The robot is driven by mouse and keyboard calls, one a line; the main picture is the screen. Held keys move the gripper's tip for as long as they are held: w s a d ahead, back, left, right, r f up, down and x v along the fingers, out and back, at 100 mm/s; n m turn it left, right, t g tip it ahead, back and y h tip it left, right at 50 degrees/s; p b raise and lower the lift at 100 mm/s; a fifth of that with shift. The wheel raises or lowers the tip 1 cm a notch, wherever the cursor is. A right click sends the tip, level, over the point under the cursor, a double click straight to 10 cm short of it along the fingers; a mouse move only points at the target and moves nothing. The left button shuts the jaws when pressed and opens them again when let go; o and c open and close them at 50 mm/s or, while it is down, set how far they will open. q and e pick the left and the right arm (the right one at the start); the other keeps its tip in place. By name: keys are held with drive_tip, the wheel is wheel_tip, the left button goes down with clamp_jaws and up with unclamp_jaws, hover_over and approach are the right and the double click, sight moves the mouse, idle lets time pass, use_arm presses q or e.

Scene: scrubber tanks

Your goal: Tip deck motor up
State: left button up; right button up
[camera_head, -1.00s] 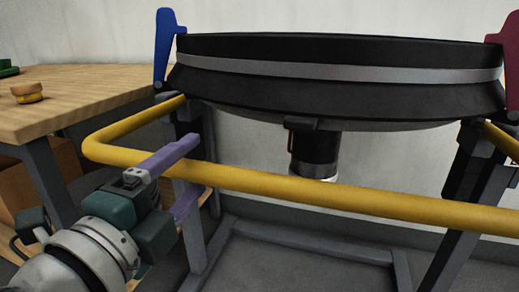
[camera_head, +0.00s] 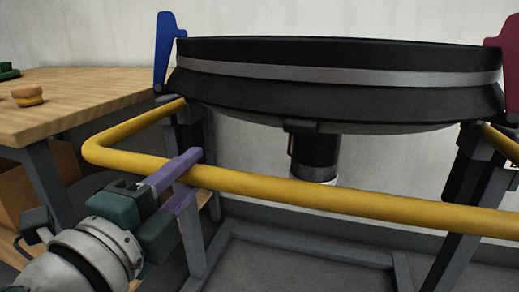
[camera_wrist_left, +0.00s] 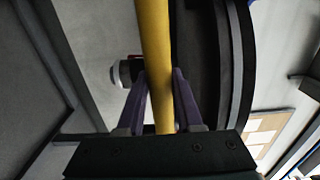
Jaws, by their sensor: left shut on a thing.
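The deck (camera_head: 340,80) is a wide black disc with a grey band, lying roughly level on a dark stand. Its motor (camera_head: 315,155), a black cylinder with a pale lower end, hangs below the deck; it also shows in the left wrist view (camera_wrist_left: 122,73). A yellow bar (camera_head: 330,200) runs in front of the deck and bends back at the left. My left gripper (camera_head: 182,180), with purple fingers, is shut on the yellow bar near its left bend. In the left wrist view the bar (camera_wrist_left: 155,50) passes between the fingers. My right gripper is out of view.
A blue lever (camera_head: 164,48) stands at the deck's left edge and a dark red lever (camera_head: 510,62) at its right. A wooden table (camera_head: 75,105) with a small yellow and brown object (camera_head: 27,95) is at the left. The grey stand frame (camera_head: 300,247) spans the floor below.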

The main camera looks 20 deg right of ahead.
use_arm(q)
clamp_jaws()
drive_tip(key=shift+r, duration=0.1)
drive_tip(key=r+p, duration=0.4)
drive_tip(key=r, duration=0.1)
drive_tip(key=w+r+p, duration=0.1)
drive_tip(key=r+p, duration=0.1)
drive_tip(key=p, duration=0.1)
drive_tip(key=shift+d+r, duration=0.2)
drive_tip(key=shift+d, duration=0.2)
drive_tip(key=shift+w, duration=0.15)
drive_tip(key=shift+f, duration=0.1)
